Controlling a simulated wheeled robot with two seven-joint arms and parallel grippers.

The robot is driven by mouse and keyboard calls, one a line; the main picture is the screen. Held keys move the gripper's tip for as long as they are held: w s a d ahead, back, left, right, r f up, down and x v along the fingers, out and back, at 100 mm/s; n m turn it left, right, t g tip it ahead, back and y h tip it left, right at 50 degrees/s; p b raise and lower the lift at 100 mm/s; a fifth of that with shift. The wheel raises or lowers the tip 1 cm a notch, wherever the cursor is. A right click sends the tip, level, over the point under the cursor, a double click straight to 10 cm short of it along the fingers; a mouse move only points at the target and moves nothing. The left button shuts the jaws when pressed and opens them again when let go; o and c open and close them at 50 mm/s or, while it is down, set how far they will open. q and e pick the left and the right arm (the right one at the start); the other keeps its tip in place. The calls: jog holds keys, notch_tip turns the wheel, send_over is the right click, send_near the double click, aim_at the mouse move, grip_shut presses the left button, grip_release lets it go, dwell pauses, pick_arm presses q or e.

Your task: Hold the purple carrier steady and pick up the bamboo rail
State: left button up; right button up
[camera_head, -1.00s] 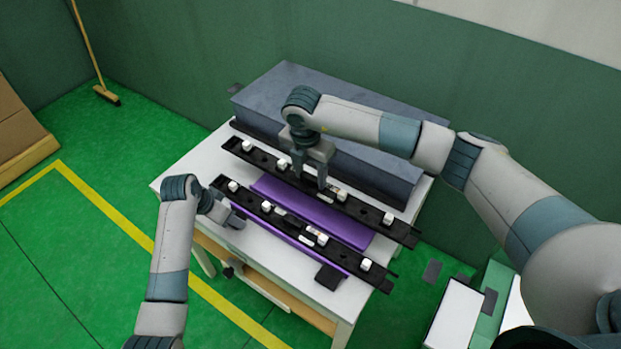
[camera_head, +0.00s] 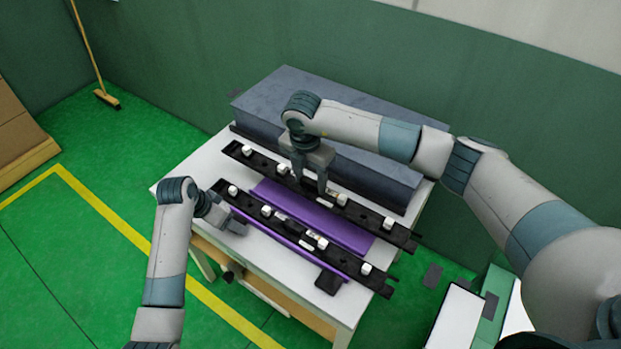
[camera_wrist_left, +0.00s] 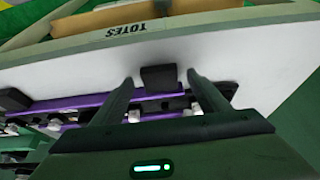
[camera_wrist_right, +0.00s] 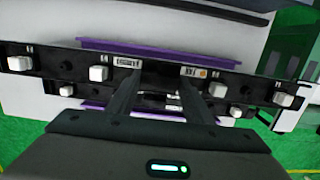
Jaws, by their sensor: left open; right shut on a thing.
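The purple carrier (camera_head: 314,218) lies on the white table, with two long black rails with white clips along it. No rail looks plainly like bamboo. My right gripper (camera_head: 311,184) reaches down onto the middle of the far black rail (camera_head: 366,212) and is shut on it; the right wrist view shows this rail (camera_wrist_right: 66,66) with two small labels near the fingers. The near black rail (camera_head: 292,233) lies along the front. My left gripper (camera_head: 238,226) is open at the carrier's front left; in the left wrist view a black block (camera_wrist_left: 158,77) sits between its fingers, apparently ungripped.
A large grey block (camera_head: 300,92) stands at the back of the white table (camera_head: 188,163), close behind the far rail. Another black block (camera_head: 327,281) sticks out at the carrier's front right. A broom (camera_head: 106,96) leans far left.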

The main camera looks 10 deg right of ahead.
pick_arm(q)
jog(key=v, duration=1)
jog(key=shift+r, duration=0.35)
jog(key=shift+s+a, duration=0.15)
